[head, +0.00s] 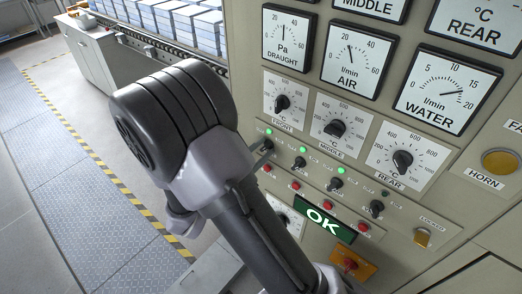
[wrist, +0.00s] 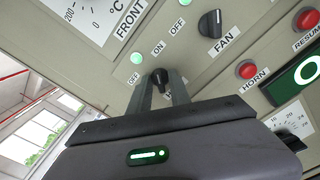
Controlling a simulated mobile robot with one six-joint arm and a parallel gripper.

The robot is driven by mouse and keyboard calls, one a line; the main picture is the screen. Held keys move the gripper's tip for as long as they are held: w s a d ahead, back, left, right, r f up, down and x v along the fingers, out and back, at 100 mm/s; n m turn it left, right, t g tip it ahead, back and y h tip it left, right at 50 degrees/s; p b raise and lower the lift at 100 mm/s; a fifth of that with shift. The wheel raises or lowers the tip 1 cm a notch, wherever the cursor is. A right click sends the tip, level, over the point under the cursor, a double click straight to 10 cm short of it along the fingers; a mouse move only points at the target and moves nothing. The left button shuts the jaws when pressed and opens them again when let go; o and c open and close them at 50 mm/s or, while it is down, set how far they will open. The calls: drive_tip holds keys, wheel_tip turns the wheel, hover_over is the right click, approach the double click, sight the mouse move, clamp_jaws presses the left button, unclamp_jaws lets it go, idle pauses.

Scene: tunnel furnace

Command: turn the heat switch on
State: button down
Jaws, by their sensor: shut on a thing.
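The gripped switch is a small black knob (wrist: 159,76) below the FRONT dial in the wrist view, with OFF and ON labels beside it. Its own name label is mostly hidden behind my fingers. A green lamp (wrist: 137,58) next to it is lit. My gripper (wrist: 160,84) is shut on this knob, with one finger on each side. In the head view the knob (head: 268,145) is the leftmost of the switch row, and my gripper (head: 262,150) reaches it from the left, mostly hidden by my wrist.
The FAN switch (wrist: 210,23) and a red HORN button (wrist: 246,70) are close by. Further along the row are more black switches (head: 336,184) and red buttons (head: 328,206). A green OK display (head: 323,220) is below. Open floor (head: 60,180) lies left.

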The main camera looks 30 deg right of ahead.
drive_tip(key=c, duration=1.5)
unclamp_jaws()
drive_tip(key=shift+a, duration=0.1)
drive_tip(key=p+v, duration=0.1)
drive_tip(key=v, duration=1.6)
drive_tip(key=shift+a+r, duration=0.1)
